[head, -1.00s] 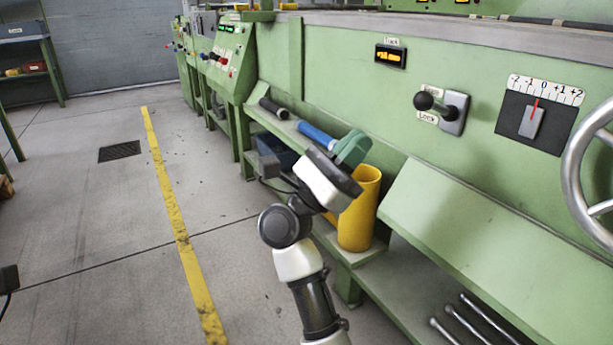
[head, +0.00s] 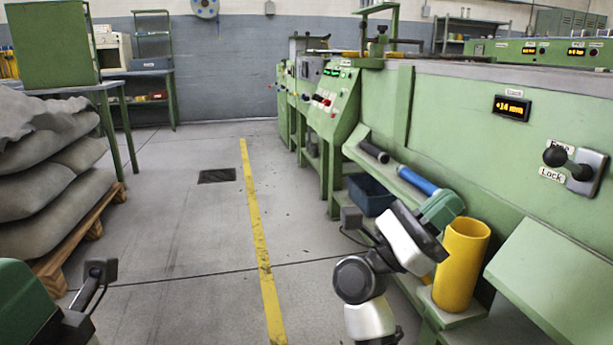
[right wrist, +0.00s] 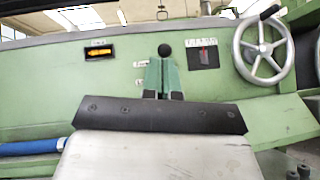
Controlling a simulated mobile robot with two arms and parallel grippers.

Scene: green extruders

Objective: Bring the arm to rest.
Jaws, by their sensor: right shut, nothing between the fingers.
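My right arm rises from the bottom of the head view. Its gripper (head: 443,210) hangs in front of the machine's lower shelf, by the yellow cylinder. In the right wrist view its green fingers (right wrist: 161,78) are together with nothing between them. The lever with a black knob (head: 568,159) is on the machine front, well right of the gripper in the head view. In the right wrist view the knob (right wrist: 164,50) shows just above the fingertips. Part of my left gripper (head: 25,305) shows at the bottom left corner; its fingertips cannot be made out.
A yellow cylinder (head: 461,268) stands on the shelf close to the right gripper. A blue roll (head: 418,180) and a dark roll (head: 374,151) lie behind it. A blue bin (head: 369,195) is below. Stacked sacks (head: 45,170) stand left. The floor between is clear.

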